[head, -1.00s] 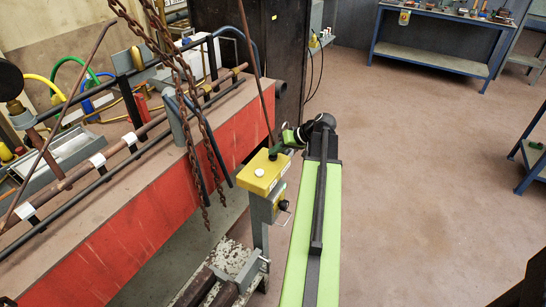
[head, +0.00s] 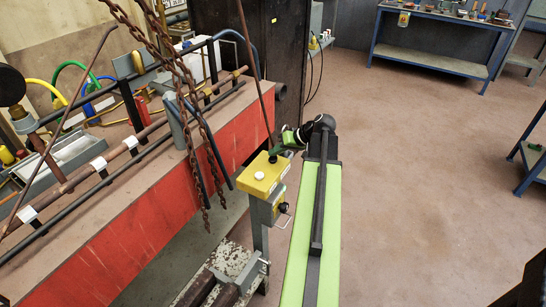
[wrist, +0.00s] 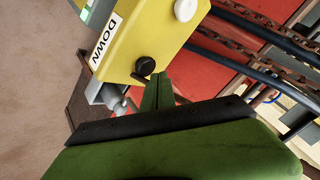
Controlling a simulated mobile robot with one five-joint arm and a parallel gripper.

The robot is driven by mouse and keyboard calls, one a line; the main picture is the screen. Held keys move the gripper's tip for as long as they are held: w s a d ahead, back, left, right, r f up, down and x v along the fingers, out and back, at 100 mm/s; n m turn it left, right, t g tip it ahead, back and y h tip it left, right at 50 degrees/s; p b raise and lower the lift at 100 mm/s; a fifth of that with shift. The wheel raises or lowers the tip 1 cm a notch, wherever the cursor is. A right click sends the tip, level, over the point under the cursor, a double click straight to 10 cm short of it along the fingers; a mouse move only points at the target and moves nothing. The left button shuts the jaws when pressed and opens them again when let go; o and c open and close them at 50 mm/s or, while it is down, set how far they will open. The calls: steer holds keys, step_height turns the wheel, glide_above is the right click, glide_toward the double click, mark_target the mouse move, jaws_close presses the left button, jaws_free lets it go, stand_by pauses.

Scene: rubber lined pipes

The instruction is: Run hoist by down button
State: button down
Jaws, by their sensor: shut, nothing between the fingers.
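A yellow control box (head: 263,180) stands on a grey post beside the red beam. In the wrist view the box (wrist: 135,38) carries the label DOWN (wrist: 107,38), a black button (wrist: 145,66) near the label and a white button (wrist: 186,9) farther off. The white button (head: 259,175) also shows in the head view. My gripper (wrist: 160,78) is shut and empty, its tips at the black button's edge; whether they touch it I cannot tell. In the head view my gripper (head: 276,154) reaches the box's far end and hides the black button.
Rusty chains (head: 183,75) hang left of the box, in front of the red beam (head: 125,225). Long pipes (head: 130,143) with white clamps lie above the beam. A blue workbench (head: 440,42) stands at the back. The floor (head: 420,170) to the right is clear.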

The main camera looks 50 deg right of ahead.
mark_target(275, 159)
steer(key=shift+r, duration=0.2)
step_height(275, 159, up, 5)
steer(key=p, duration=0.5)
steer(key=shift+r, duration=0.1)
stand_by(0.6)
steer(key=w+a+f+n+g, duration=0.1)
steer(key=w+a+f+g, duration=0.15)
steer(key=a, duration=0.75)
steer(key=w+a+f+n+g, duration=0.15)
steer(key=w+a, duration=0.25)
steer(key=a, duration=0.7)
steer(key=s+a+f+n+g+h, duration=0.1)
steer(key=a+g, duration=0.1)
steer(key=a, duration=1.1)
steer(key=s+a+f+n+g+h+p, duration=0.1)
steer(key=s+a+g+h, duration=0.1)
steer(key=a, duration=1)
steer(key=shift+a+f+g, duration=0.15)
steer(key=shift+a+g, duration=0.15)
steer(key=shift+a, duration=0.05)
steer(key=shift+n, duration=0.25)
